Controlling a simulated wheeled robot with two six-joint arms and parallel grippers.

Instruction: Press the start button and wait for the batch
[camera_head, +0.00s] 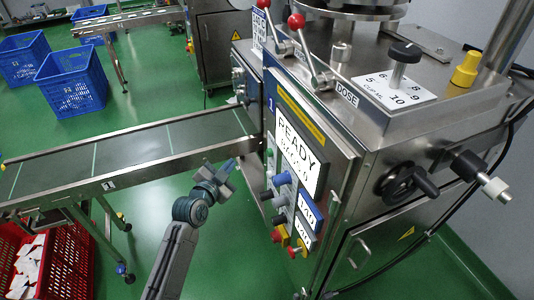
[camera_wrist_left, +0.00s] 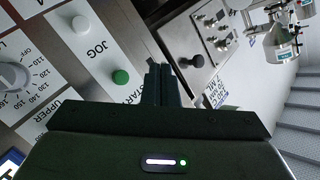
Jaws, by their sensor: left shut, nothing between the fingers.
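The green start button (camera_wrist_left: 121,77) shows in the left wrist view on a pale panel, with the partly covered word START beside it. In the head view, the machine's display (camera_head: 299,149) reads READY. My left gripper (camera_head: 222,176) is shut and empty, to the left of the control panel. Its closed fingertips (camera_wrist_left: 160,72) lie just right of the green button in the wrist view; I cannot tell how far off the panel they are. My right gripper is not in view.
A conveyor (camera_head: 130,147) runs into the machine from the left. Red and yellow knobs (camera_head: 279,235) stick out low on the panel. Blue crates (camera_head: 75,93) stand at the back left, and a red crate (camera_head: 73,258) with white packets is at the lower left.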

